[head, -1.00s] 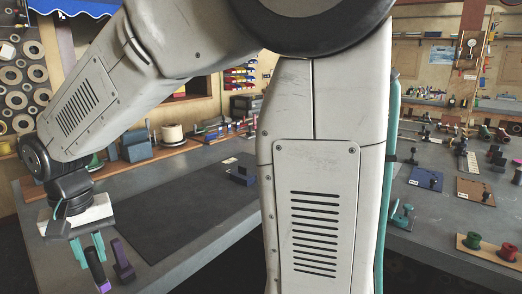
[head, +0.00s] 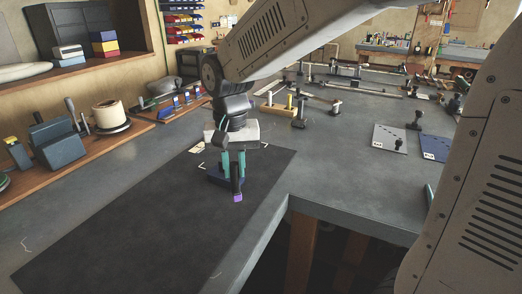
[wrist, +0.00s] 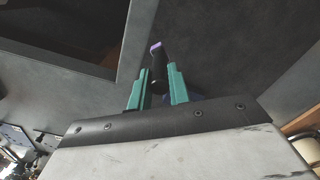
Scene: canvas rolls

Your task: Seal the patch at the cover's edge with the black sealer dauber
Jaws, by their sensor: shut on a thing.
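My gripper (head: 234,165) is shut on a black dauber with a purple tip (head: 238,197). The dauber points down, tip lowest, between the teal fingers. In the wrist view the dauber (wrist: 158,68) extends beyond the fingertips, with the purple tip at its far end. A large dark sheet (head: 130,225), which may be the cover, lies flat on the grey table below. I cannot make out a patch. I cannot tell whether the tip touches anything.
White corner marks and a small cream label (head: 197,148) lie near the sheet's far end. A wooden shelf with a blue block (head: 55,143) and a white roll (head: 108,113) runs along the left. The table's inner corner (head: 290,200) drops off at right.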

